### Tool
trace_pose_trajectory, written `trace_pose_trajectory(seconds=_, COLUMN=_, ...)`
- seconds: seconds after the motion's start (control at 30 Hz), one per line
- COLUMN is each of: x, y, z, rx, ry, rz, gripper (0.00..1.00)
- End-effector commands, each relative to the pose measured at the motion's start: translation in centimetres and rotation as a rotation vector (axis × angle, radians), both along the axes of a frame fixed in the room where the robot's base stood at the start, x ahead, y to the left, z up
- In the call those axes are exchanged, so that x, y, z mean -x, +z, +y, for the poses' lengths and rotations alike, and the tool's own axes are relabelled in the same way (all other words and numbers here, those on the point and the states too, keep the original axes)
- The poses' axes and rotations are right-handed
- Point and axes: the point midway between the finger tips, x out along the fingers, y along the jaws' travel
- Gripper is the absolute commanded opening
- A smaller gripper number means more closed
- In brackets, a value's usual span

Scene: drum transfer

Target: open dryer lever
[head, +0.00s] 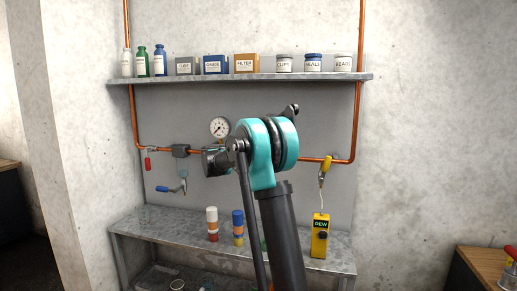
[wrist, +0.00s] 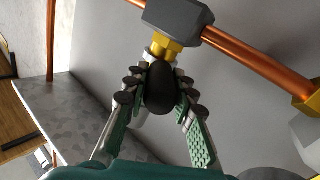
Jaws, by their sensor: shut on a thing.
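In the wrist view, my gripper (wrist: 161,72) is shut around a dark, rounded lever handle (wrist: 160,92), with its padded fingers on both sides. The handle meets a brass fitting (wrist: 163,47) under a grey block-shaped body (wrist: 180,18) on the copper pipe (wrist: 250,56). Whether this is the dryer lever I cannot tell for certain, as no label shows. In the head view, my arm hides this spot and my fingers.
In the head view, red (head: 148,162), blue (head: 168,189) and yellow (head: 326,166) levers hang near the piping. A gauge (head: 220,127) is left of my arm. A yellow DEW meter (head: 320,238) and stacked cylinders (head: 212,224) stand on the bench (head: 145,225). A loaded shelf (head: 200,79) is above.

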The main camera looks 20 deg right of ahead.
Motion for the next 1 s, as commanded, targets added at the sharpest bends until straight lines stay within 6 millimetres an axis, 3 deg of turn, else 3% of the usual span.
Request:
trace_pose_trajectory(seconds=0.03, x=-0.1, y=0.1, z=0.0, rx=0.003, ry=0.003, rz=0.0, gripper=0.27)
trace_pose_trajectory(seconds=0.2, x=-0.1, y=0.1, z=0.0, rx=0.002, ry=0.002, rz=0.0, gripper=0.46)
trace_pose_trajectory(seconds=0.57, x=0.2, y=0.0, z=0.5, rx=0.001, ry=0.002, rz=-0.001, gripper=0.46)
trace_pose_trajectory(seconds=1.0, x=3.5, y=0.0, z=7.8, rx=0.001, ry=0.004, rz=-0.001, gripper=0.46)
